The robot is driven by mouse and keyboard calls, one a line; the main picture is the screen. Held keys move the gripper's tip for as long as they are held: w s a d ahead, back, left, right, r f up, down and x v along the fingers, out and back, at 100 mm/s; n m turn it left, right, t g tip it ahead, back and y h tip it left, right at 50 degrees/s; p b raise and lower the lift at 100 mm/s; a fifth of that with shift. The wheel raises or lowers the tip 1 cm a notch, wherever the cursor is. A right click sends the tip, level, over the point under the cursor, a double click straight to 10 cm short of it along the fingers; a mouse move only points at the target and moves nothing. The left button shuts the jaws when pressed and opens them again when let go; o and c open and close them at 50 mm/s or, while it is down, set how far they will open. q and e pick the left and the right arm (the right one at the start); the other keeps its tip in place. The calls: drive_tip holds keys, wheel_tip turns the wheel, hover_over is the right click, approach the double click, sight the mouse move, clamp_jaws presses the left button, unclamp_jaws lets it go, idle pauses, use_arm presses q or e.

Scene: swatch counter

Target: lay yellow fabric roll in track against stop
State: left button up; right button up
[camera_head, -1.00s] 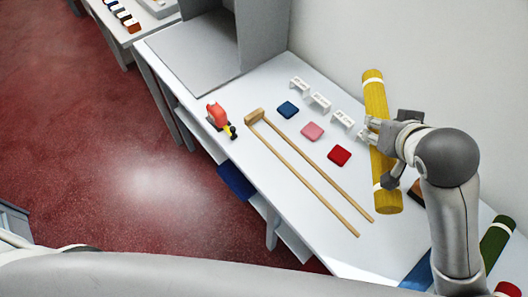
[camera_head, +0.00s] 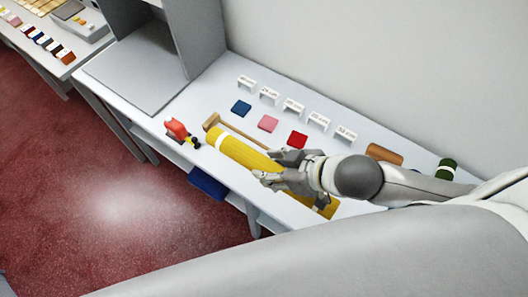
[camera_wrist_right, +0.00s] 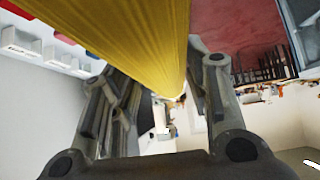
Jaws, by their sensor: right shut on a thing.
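The yellow fabric roll (camera_head: 237,153), with a white band near its far-left end, is held in my right gripper (camera_head: 270,169). It also fills the upper middle of the right wrist view (camera_wrist_right: 130,35), between the two fingers. The roll lies along the wooden track (camera_head: 243,134). The far rail shows beside it; the near rail is hidden under or behind the roll. The wooden stop block (camera_head: 211,121) is at the track's far-left end, close to the roll's end. I cannot tell whether the roll touches the stop or rests on the counter. My left gripper is out of view.
Blue (camera_head: 241,108), pink (camera_head: 268,123) and red (camera_head: 298,140) swatches lie behind the track, with several white label stands (camera_head: 293,105) beyond them. A red tape dispenser (camera_head: 176,129) stands left of the stop. Brown (camera_head: 384,154) and green (camera_head: 446,168) rolls lie right.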

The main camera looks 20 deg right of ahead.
drive_tip(key=w+f, duration=0.2)
drive_tip(key=w, duration=0.1)
drive_tip(key=w+d+f+b, duration=0.1)
drive_tip(key=w+f, duration=0.2)
drive_tip(key=w, duration=0.1)
drive_tip(key=w+f, duration=0.2)
drive_tip(key=w, duration=0.2)
drive_tip(key=shift+d+f, duration=0.35)
drive_tip(key=shift+w+f, duration=0.5)
drive_tip(key=shift+f, duration=0.15)
wheel_tip(320, 180, down, 3)
drive_tip(key=shift+r+p, duration=0.1)
drive_tip(key=shift+p, duration=0.3)
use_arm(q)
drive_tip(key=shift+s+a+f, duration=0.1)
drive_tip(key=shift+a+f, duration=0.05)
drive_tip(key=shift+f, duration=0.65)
use_arm(e)
drive_tip(key=shift+d+f, duration=0.1)
drive_tip(key=shift+f, duration=0.35)
drive_tip(key=o, duration=1.2)
drive_tip(key=shift+s, duration=0.1)
